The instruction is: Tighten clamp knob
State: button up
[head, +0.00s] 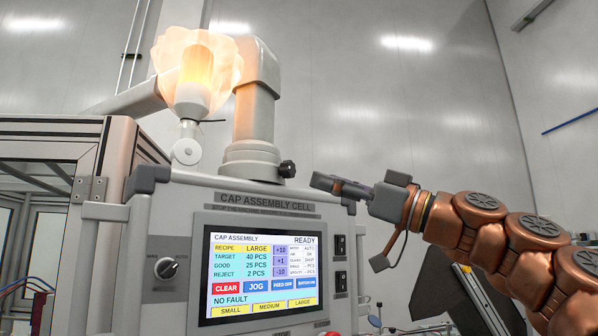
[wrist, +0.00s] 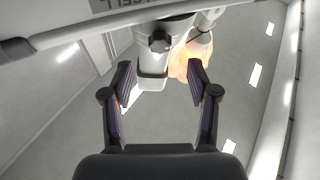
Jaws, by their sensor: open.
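The clamp knob (head: 287,168) is small, black and lobed. It sticks out to the right from the foot of the grey post (head: 254,125) on top of the cap assembly cell's panel box. In the wrist view the knob (wrist: 159,41) faces the camera near the top centre, beyond the fingertips. My gripper (head: 318,182) is just right of the knob and slightly lower in the head view, apart from it. In the wrist view my gripper (wrist: 160,68) is open, with its two fingers wide apart and nothing between them.
The touchscreen (head: 262,273) reads READY and NO FAULT. A selector switch (head: 167,268) and black rocker switches (head: 340,245) flank it. A framed enclosure (head: 60,150) stands at left. Space above my arm is clear.

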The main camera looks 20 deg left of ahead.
aim_at(292, 171)
jog(key=p+x, duration=0.2)
jog(key=x, duration=0.3)
jog(key=shift+r+p, duration=0.2)
jog(key=shift+p, duration=0.2)
jog(key=shift+p+x, duration=0.4)
jog(key=shift+x, duration=0.45)
jog(key=shift+f, duration=0.15)
jog(key=shift+c, duration=0.2)
grip_shut()
jog(key=shift+s+a+f+m+t+b, duration=0.1)
jog(key=shift+m+t+b, duration=0.65)
jog(key=shift+m, duration=0.65)
jog(key=shift+m+t, duration=1.15)
jog(key=shift+m, duration=1.05)
jog(key=shift+o, duration=0.2)
grip_release()
